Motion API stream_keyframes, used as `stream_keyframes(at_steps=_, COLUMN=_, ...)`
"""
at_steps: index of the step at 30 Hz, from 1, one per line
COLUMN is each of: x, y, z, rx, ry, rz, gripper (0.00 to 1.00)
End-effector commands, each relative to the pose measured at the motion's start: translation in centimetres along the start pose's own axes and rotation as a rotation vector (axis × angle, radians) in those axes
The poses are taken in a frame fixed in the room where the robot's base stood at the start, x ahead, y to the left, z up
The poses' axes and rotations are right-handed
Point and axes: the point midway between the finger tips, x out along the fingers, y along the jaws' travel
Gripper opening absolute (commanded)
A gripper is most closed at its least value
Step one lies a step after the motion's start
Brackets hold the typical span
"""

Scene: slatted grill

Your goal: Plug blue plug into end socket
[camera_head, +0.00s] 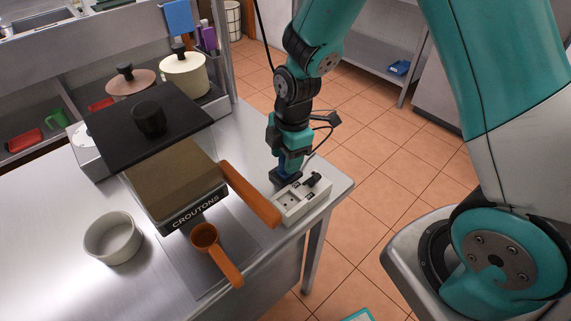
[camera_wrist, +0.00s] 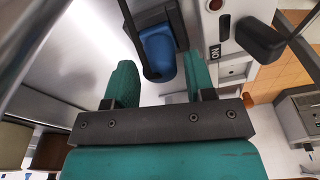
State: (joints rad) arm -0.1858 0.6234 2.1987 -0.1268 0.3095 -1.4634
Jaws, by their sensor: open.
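The white socket strip (camera_head: 293,210) lies near the right edge of the metal table. It also shows in the wrist view (camera_wrist: 230,72), with a red switch or light on it. The blue plug (camera_wrist: 158,52) lies between the spread fingers of my gripper (camera_wrist: 160,68); a gap shows on both sides. It sits against a dark block (camera_wrist: 152,14) beside the strip. In the head view my gripper (camera_head: 286,163) points down at the dark block and largely hides the plug. Whether the plug's pins are in anything is hidden.
A black plug (camera_wrist: 258,40) with a cord stands in the strip. A croutons box (camera_head: 183,188), an orange-handled pan, an orange scoop (camera_head: 206,238) and a white bowl (camera_head: 113,240) stand to the left. The table's right edge is close to the strip.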

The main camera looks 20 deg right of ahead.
Motion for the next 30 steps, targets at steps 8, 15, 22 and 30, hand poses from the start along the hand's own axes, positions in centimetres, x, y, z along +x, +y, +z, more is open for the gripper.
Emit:
stream_keyframes(at_steps=8, x=2.9, y=-0.1, z=0.2, rx=0.0, ry=0.0, rz=0.0, gripper=0.5)
stream_keyframes(at_steps=15, x=2.9, y=0.0, z=0.2, rx=0.0, ry=0.0, rz=0.001, gripper=0.5)
stream_keyframes(at_steps=22, x=2.9, y=0.0, z=0.2, rx=0.0, ry=0.0, rz=0.001, gripper=0.18)
stream_keyframes(at_steps=30, x=2.9, y=-0.1, z=0.2, rx=0.001, ry=0.0, rz=0.0, gripper=0.17)
